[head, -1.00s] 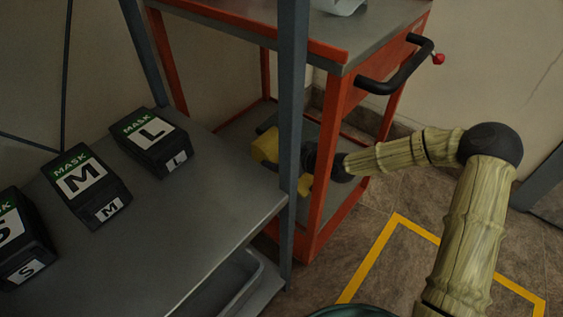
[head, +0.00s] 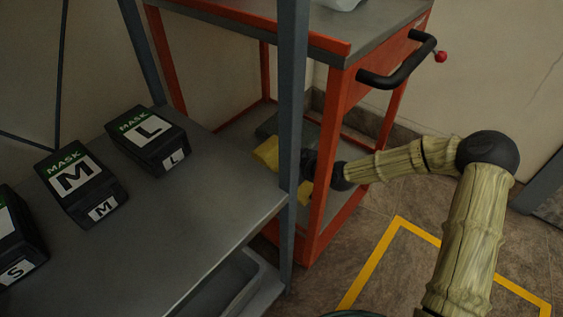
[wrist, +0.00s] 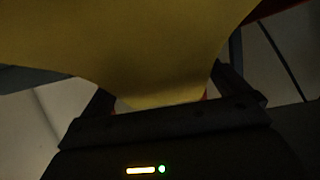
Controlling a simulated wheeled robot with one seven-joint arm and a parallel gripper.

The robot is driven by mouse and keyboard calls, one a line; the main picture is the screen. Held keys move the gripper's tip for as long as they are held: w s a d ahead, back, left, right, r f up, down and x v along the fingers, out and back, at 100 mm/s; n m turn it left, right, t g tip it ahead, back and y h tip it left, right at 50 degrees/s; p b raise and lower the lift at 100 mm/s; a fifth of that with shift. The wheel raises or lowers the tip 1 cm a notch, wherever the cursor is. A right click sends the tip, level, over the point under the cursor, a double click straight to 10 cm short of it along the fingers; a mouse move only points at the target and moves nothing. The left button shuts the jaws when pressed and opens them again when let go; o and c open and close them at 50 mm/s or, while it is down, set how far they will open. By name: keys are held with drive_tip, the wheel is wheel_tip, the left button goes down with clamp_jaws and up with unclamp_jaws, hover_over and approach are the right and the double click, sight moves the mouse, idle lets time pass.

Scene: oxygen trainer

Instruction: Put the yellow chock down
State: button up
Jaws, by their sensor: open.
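The yellow chock (head: 266,153) is at the lower shelf (head: 346,207) of the red cart, partly hidden behind the grey rack post and my gripper. In the wrist view the chock (wrist: 140,45) fills the upper middle, close to the camera, and reaches down between the dark fingers. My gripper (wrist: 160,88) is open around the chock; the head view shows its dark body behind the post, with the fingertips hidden. I cannot tell whether the fingers touch the chock, or see its underside clearly.
The red cart's front upright (head: 328,165) stands close beside my wrist. A grey rack post (head: 291,120) is left of it. Mask boxes marked L (head: 148,136) and M (head: 80,187) and a partly cut-off S box (head: 12,240) sit on the grey rack shelf (head: 205,215).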

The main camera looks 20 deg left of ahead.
drive_tip(key=p+v, duration=0.6)
drive_tip(key=v, duration=0.5)
drive_tip(key=shift+r, duration=0.2)
drive_tip(key=shift+s+d, duration=0.3)
drive_tip(key=shift+d, duration=0.15)
